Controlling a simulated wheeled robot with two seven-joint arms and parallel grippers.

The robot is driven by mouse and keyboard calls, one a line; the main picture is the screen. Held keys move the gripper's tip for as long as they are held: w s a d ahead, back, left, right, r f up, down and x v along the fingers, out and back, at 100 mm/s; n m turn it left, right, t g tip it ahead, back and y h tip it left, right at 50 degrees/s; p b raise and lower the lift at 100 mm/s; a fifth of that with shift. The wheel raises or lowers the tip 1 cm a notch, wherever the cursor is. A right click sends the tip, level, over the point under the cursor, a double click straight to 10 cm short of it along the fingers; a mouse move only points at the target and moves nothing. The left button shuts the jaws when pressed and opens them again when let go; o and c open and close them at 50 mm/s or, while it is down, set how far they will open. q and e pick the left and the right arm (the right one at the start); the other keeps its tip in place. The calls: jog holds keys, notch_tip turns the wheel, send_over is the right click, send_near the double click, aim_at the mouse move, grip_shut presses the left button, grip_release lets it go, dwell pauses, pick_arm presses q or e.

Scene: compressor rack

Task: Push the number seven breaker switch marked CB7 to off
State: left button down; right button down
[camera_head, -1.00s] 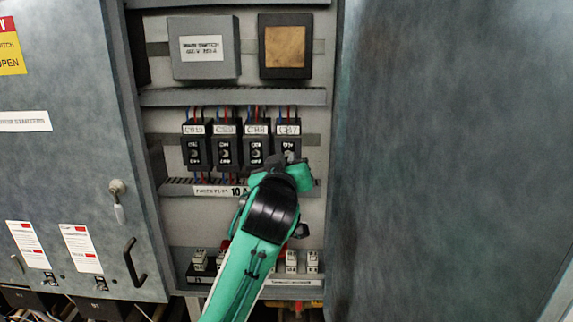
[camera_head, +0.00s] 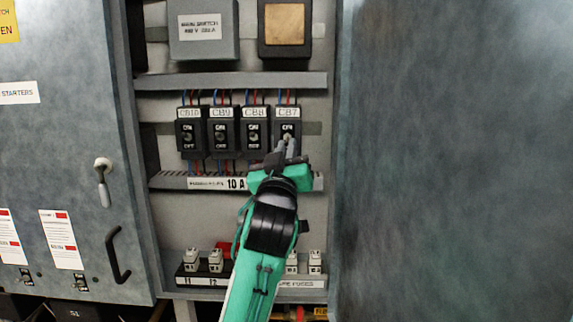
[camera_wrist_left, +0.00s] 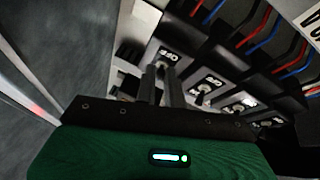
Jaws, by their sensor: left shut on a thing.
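The CB7 breaker (camera_head: 288,128) is the rightmost black breaker in the row in the head view. Its ON marking shows above the small pale lever. My left gripper (camera_head: 287,148) comes up from below, with its narrow grey fingertips at the lever. In the left wrist view the two fingers (camera_wrist_left: 163,82) are close together and reach the CB7 breaker face (camera_wrist_left: 168,56), shut on the CB7 lever. The fingers partly hide the lever and the lower marking, so I cannot tell the lever's exact position. My right gripper is not in view.
The CB8 breaker (camera_head: 254,130) stands close to the left of CB7, with more breakers beyond it. A slotted grey duct (camera_head: 170,180) runs below the row and another (camera_head: 235,82) above. An open cabinet door (camera_head: 450,160) stands to the right.

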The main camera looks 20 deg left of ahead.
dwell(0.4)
pick_arm(q)
jog(key=c, duration=1.5)
grip_release()
jog(key=shift+f, duration=0.1)
jog(key=b+v, duration=0.5)
jog(key=v, duration=0.9)
jog(key=shift+b, duration=0.3)
jog(key=shift+w, duration=0.1)
